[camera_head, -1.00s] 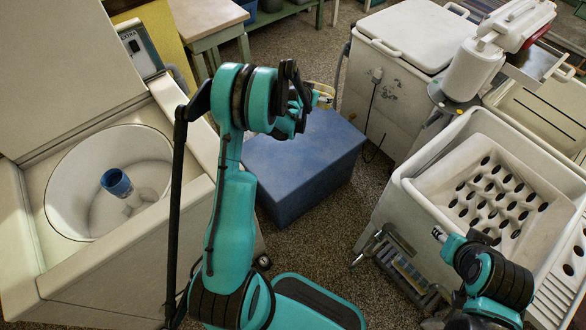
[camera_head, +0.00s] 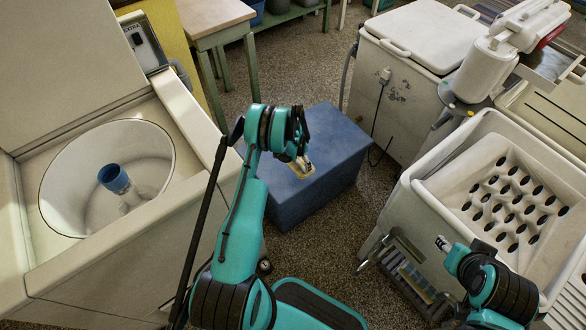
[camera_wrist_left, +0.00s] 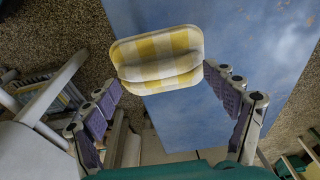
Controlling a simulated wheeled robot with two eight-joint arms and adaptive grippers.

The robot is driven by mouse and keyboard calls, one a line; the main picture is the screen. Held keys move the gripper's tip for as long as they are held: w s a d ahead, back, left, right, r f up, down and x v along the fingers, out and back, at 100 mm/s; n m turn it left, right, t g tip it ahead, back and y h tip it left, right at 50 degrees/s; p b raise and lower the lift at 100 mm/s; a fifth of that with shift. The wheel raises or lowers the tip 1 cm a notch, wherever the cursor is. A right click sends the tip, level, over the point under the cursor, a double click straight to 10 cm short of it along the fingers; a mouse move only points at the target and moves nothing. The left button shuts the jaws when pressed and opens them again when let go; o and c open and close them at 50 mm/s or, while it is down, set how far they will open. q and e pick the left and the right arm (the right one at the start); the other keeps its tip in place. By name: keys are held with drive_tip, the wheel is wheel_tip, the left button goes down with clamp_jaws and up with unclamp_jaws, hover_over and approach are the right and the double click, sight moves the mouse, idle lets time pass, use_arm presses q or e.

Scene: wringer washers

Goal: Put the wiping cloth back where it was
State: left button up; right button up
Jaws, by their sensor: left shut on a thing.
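The wiping cloth (camera_wrist_left: 160,57) is a folded yellow-and-white checked pad in the left wrist view. It sits between the fingertips of my left gripper (camera_wrist_left: 163,78), which is shut on it. In the head view my left gripper (camera_head: 297,154) holds the cloth (camera_head: 302,168), which looks small and partly hidden by the fingers. Both appear over the blue box (camera_head: 332,160), whose flat top also shows behind the cloth in the left wrist view (camera_wrist_left: 250,45). I cannot tell the gap between cloth and box. My right arm shows at the lower right, but its gripper fingers do not.
An open washer tub (camera_head: 75,175) with a blue-topped agitator stands at left. A white tub with a holed board (camera_head: 450,195) stands at right, and a lidded white washer (camera_head: 400,75) behind. A wooden-topped table (camera_head: 215,15) is at the back. Speckled floor surrounds the box.

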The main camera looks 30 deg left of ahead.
sight(293, 165)
use_arm(q)
drive_tip(key=a+f, duration=0.1)
drive_tip(key=a+f+b, duration=0.1)
drive_tip(key=a, duration=0.1)
drive_tip(key=shift+a, duration=0.25)
wheel_tip(293, 165, down, 4)
drive_tip(key=shift+a+f+b, duration=0.1)
drive_tip(key=shift+f+b, duration=0.05)
drive_tip(key=shift+b, duration=0.85)
drive_tip(key=shift+c, duration=0.4)
drive_tip(key=o, duration=1)
drive_tip(key=shift+c, duration=0.2)
